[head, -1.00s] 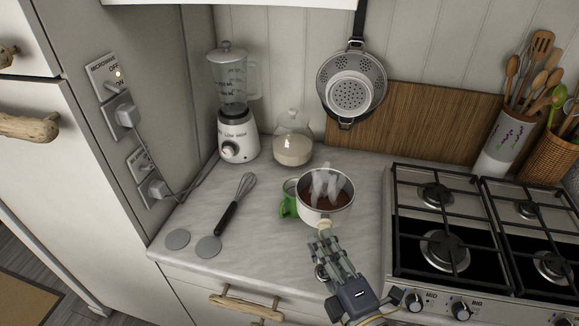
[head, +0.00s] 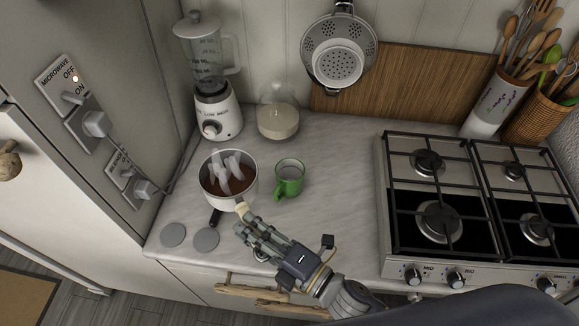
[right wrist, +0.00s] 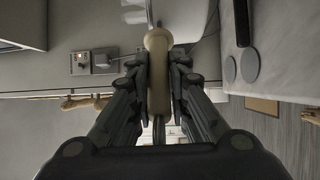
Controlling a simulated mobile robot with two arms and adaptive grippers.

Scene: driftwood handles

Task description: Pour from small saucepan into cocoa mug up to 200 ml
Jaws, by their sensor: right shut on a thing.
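Whether anything is in the mug is hard to tell. My left gripper is not in view.
A blender (head: 216,110) and a glass jar (head: 278,115) stand at the back. The gas stove (head: 437,220) is at the right. Two grey discs (head: 206,239) lie at the front left. Counter right of the mug is clear.

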